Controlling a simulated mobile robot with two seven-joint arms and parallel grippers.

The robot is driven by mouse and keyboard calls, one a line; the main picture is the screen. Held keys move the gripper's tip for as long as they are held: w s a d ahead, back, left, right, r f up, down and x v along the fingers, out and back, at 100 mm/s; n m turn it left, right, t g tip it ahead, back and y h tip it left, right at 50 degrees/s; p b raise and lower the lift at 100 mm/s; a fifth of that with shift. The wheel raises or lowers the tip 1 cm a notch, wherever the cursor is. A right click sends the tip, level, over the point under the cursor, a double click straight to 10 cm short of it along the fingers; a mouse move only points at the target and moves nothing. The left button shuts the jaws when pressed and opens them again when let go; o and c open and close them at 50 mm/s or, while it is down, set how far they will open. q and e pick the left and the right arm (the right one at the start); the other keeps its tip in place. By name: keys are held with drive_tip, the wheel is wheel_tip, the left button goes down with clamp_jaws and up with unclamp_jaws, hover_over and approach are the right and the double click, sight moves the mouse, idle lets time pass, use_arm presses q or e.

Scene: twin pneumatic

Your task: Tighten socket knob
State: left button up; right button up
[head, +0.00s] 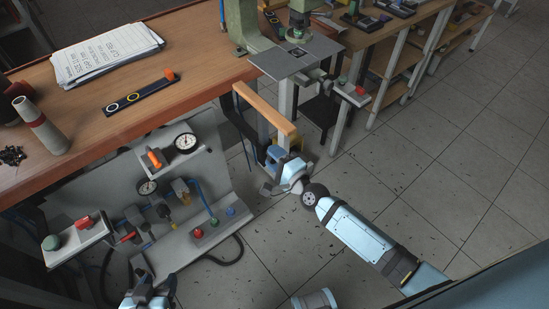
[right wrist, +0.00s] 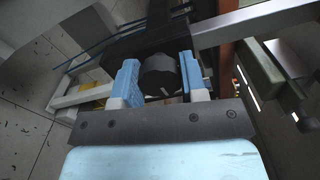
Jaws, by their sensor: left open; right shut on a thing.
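My right gripper (head: 273,155) is beside the dark bracket below a tan wooden edge, with its arm coming from the lower right. In the right wrist view, its two pale blue fingers (right wrist: 159,82) are shut on a black round knob (right wrist: 160,76). The knob sits against a dark block; whether it is fully seated cannot be told. In the head view the knob is hidden by the gripper. My left gripper (head: 150,291) is open at the bottom edge, below the pneumatic panel, and holds nothing that I can see.
The pneumatic panel (head: 215,165) carries gauges, valves, blue hoses and coloured buttons. A wooden bench (head: 200,75) holds papers (head: 107,53) and a black strip with rings (head: 140,95). A grey machine plate (head: 296,58) stands above my right gripper.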

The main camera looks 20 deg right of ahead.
drive_tip(key=shift+m, duration=0.8)
drive_tip(key=o, duration=0.9)
drive_tip(key=shift+o, duration=0.2)
drive_tip(key=shift+s, duration=0.1)
drive_tip(key=v, duration=1.3)
drive_tip(key=shift+s+d+b, duration=0.15)
drive_tip(key=shift+s+b, duration=0.2)
drive_tip(key=shift+b, duration=0.05)
